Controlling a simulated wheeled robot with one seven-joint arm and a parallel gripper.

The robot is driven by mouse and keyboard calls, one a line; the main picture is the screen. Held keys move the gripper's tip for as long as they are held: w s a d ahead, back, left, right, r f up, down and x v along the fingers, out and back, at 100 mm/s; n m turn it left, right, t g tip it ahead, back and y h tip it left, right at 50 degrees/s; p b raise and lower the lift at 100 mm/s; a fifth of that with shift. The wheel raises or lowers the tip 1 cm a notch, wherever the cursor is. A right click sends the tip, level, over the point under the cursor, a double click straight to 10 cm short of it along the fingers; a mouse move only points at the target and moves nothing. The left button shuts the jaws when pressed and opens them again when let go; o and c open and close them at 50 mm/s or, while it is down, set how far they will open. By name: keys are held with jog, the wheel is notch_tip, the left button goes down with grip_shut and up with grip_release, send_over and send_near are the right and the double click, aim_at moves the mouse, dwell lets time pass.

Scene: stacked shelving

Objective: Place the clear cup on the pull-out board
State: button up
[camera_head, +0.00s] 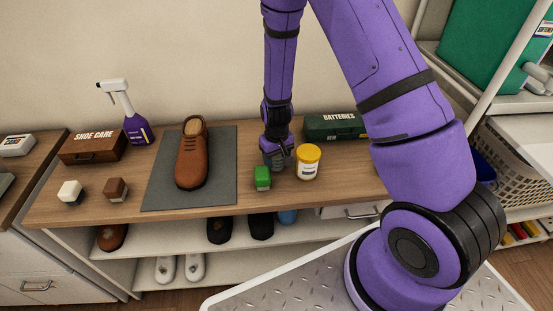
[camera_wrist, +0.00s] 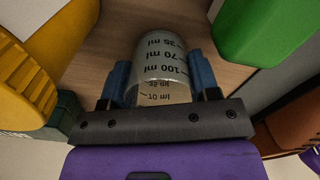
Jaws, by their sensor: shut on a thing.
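The clear cup (camera_wrist: 162,62), with black millilitre marks, is between the two blue fingers of my gripper (camera_wrist: 160,75) in the wrist view. The fingers are shut on its sides. In the head view my gripper (camera_head: 277,158) points down at the wooden top, between a green block and a yellow-lidded jar; the cup is hard to make out there. Whether the cup touches the wood I cannot tell. I cannot identify a pull-out board with certainty; a drawer front with a handle (camera_head: 354,212) shows under the top at the right, partly hidden by my arm.
Close by are the green block (camera_head: 262,179), yellow-lidded jar (camera_head: 307,162) and green batteries box (camera_head: 335,125). A brown shoe (camera_head: 191,158) stands on a grey mat (camera_head: 223,168). Shelves below hold footwear. A basket (camera_head: 515,160) stands at right. Bare wood lies in front of the jar.

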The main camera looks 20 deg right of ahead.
notch_tip(320, 180, up, 9)
jog(key=shift+m, duration=0.5)
jog(key=w+d+f, duration=0.1)
jog(key=w, duration=0.1)
jog(key=w+d+f, duration=0.1)
jog(key=w+f, duration=0.1)
jog(key=w+d+f, duration=0.2)
jog(key=shift+w+f, duration=0.15)
jog(key=shift+w, duration=0.15)
jog(key=shift+w+r, duration=0.15)
jog(key=shift+r, duration=0.2)
notch_tip(320, 180, up, 6)
notch_tip(320, 180, down, 7)
jog(key=shift+r, duration=0.15)
notch_tip(320, 180, up, 7)
notch_tip(320, 180, down, 6)
jog(key=shift+f, duration=0.15)
jog(key=shift+a+f, duration=0.2)
jog(key=s+a+r, duration=0.6)
jog(key=shift+n, duration=0.5)
jog(key=shift+a+f, duration=0.15)
jog(key=shift+f, duration=2.35)
jog(key=shift+a+f, duration=0.1)
jog(key=shift+f, duration=2.35)
